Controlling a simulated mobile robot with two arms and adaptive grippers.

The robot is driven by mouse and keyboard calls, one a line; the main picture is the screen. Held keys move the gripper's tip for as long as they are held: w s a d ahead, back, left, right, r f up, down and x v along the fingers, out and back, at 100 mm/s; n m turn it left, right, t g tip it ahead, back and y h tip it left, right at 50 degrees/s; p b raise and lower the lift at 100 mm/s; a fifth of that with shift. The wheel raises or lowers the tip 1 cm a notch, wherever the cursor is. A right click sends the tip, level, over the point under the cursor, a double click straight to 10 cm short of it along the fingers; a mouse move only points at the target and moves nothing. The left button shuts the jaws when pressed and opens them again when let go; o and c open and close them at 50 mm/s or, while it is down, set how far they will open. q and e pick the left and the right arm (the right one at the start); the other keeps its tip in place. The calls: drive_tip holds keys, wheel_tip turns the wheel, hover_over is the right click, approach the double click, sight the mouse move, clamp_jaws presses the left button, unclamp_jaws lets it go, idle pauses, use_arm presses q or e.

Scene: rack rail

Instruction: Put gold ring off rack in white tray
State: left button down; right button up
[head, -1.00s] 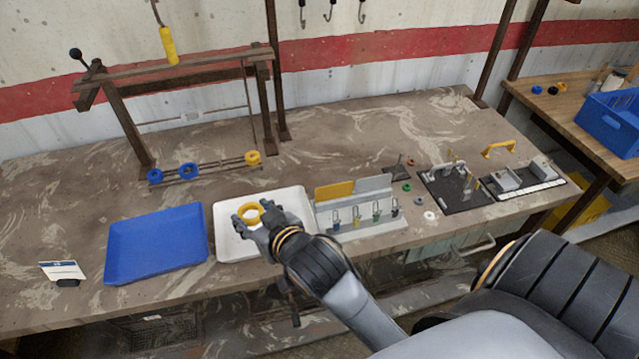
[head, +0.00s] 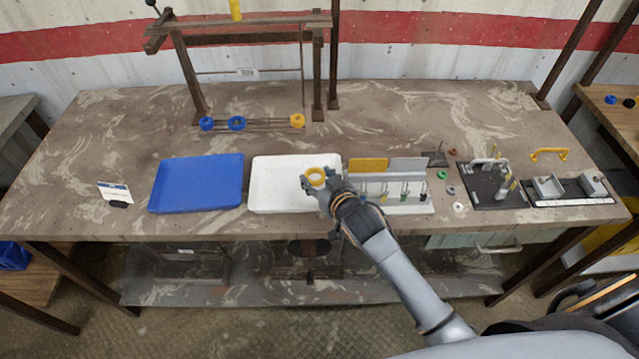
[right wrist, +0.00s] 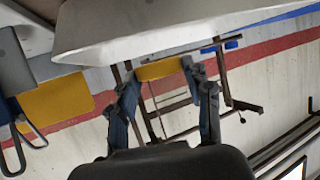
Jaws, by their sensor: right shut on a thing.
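My right gripper (head: 316,184) is shut on a gold ring (head: 315,176). In the head view they overlap the right part of the white tray (head: 270,186). In the right wrist view the ring (right wrist: 160,69) is pinched between the two fingers (right wrist: 160,85), with the white tray's side (right wrist: 170,30) at the top. I cannot tell the exact height over the tray. A second gold ring (head: 297,120) sits at the right end of the low rack rail (head: 265,122), with two blue rings to its left. My left gripper is not in view.
A blue tray (head: 196,184) lies left of the white tray. Close on the right stands a holder with yellow and grey panels (head: 368,164) and several small hanging parts. A small card stand (head: 116,193) is at the far left. The bench between the trays and rack is clear.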

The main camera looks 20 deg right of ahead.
sight(319, 184)
drive_tip(key=shift+w+d+f, duration=0.2)
drive_tip(key=shift+w+f, duration=0.2)
drive_tip(key=shift+f, duration=0.05)
wheel_tip(319, 184, down, 3)
drive_tip(key=shift+w+d+r+p, duration=0.1)
drive_tip(key=shift+w+d+p, duration=0.05)
drive_tip(key=shift+p, duration=0.3)
drive_tip(key=shift+f, duration=0.35)
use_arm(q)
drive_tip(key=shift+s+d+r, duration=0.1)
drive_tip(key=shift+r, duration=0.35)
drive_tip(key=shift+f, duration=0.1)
use_arm(e)
drive_tip(key=shift+f, duration=0.15)
drive_tip(key=o, duration=0.9)
